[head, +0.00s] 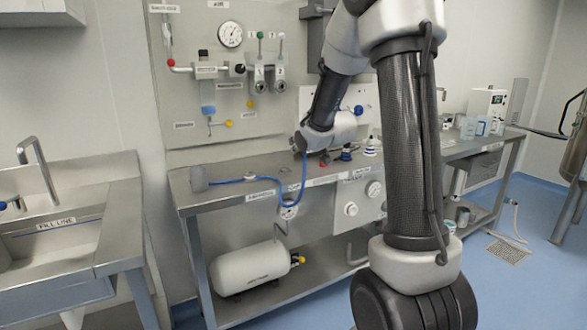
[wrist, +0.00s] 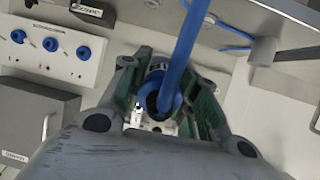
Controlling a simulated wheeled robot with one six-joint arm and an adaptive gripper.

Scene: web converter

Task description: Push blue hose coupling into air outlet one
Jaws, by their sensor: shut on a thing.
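My gripper (wrist: 165,88) is shut on the blue hose coupling (wrist: 157,92), which shows as a blue ring with a dark centre between the green-lined fingers. The blue hose (wrist: 184,45) runs from it toward the top of the wrist view. In the head view my gripper (head: 299,143) is above the bench, and the hose (head: 303,178) hangs below it and loops back onto the bench. The coupling is hard to make out there. Air outlet one (head: 259,84) is the left of two metal fittings on the wall panel, above and left of my gripper and apart from it.
A steel bench (head: 230,192) carries a grey cylinder (head: 198,178) at its left end. A pressure gauge (head: 230,35) and outlet two (head: 280,84) are on the wall panel. A white tank (head: 250,268) lies on the lower shelf. A sink (head: 50,235) is at left.

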